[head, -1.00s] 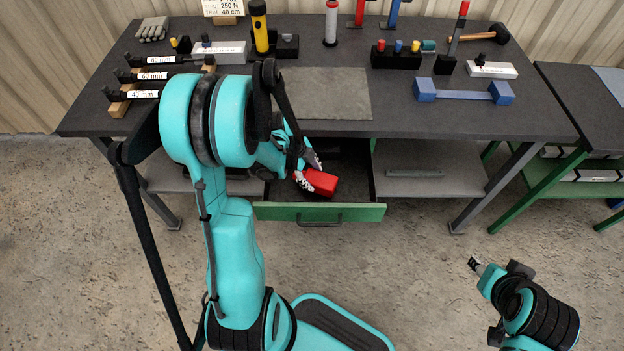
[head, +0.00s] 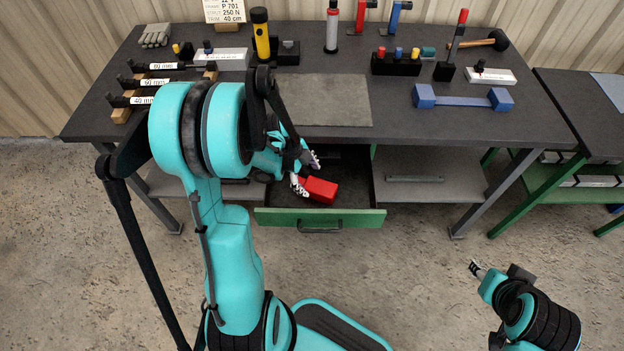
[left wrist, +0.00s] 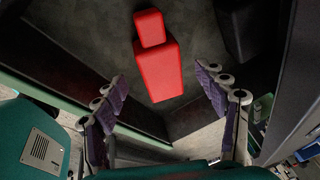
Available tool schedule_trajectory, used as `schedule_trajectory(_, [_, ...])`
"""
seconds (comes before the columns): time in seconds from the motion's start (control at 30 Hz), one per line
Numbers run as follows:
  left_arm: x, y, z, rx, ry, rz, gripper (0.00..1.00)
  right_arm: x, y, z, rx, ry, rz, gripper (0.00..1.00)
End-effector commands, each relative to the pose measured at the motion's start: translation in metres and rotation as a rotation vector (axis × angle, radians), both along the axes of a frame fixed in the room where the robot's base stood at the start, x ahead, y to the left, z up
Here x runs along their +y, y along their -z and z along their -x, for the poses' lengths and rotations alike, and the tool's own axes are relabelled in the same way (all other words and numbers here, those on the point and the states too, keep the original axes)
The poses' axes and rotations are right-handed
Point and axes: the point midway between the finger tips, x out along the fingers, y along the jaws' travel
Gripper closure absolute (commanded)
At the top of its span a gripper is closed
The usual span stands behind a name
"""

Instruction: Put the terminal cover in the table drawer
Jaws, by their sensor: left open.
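The red terminal cover (head: 321,190) lies in the open table drawer (head: 355,217). In the left wrist view the cover (left wrist: 160,70) shows as a larger block with a smaller block at one end, on the drawer's grey floor. My left gripper (head: 306,174) is open at the drawer, just left of and above the cover. In the left wrist view its two fingers (left wrist: 162,84) are spread wide, with the cover lying beyond them and nothing held. My right gripper (head: 475,267) is over the floor at the lower right, small and apart from the table.
A dark object (left wrist: 240,28) lies in the drawer beside the cover. The tabletop above holds a grey mat (head: 330,100), a blue bar-shaped part (head: 463,97), a yellow torch (head: 261,35) and several tools. The table's front edge overhangs the back of the drawer.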

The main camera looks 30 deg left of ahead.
Motion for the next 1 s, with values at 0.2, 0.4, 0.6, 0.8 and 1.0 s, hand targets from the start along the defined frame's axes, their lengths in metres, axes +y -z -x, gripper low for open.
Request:
schedule_trajectory(0.2, [0.013, -0.051, 0.011, 0.000, -0.002, -0.001, 0.28, 0.000, -0.027, 0.000, 0.000, 0.000, 0.000, 0.60])
schedule_trajectory(0.4, [0.020, -0.076, 0.018, -0.001, -0.001, 0.000, 0.28, 0.000, -0.037, 0.000, 0.000, 0.000, 0.000, 0.60])
schedule_trajectory(0.6, [0.007, -0.096, 0.021, 0.011, -0.086, -0.008, 0.28, 0.000, -0.038, 0.000, 0.000, 0.000, 0.000, 0.60])
schedule_trajectory(0.8, [-0.046, -0.141, 0.035, 0.007, -0.468, -0.008, 0.28, 0.000, -0.038, 0.000, 0.000, 0.000, 0.000, 0.60])
schedule_trajectory(1.0, [-0.098, -0.178, 0.063, -0.071, -0.907, 0.099, 0.28, 0.000, -0.038, 0.000, 0.000, 0.000, 0.000, 0.60])
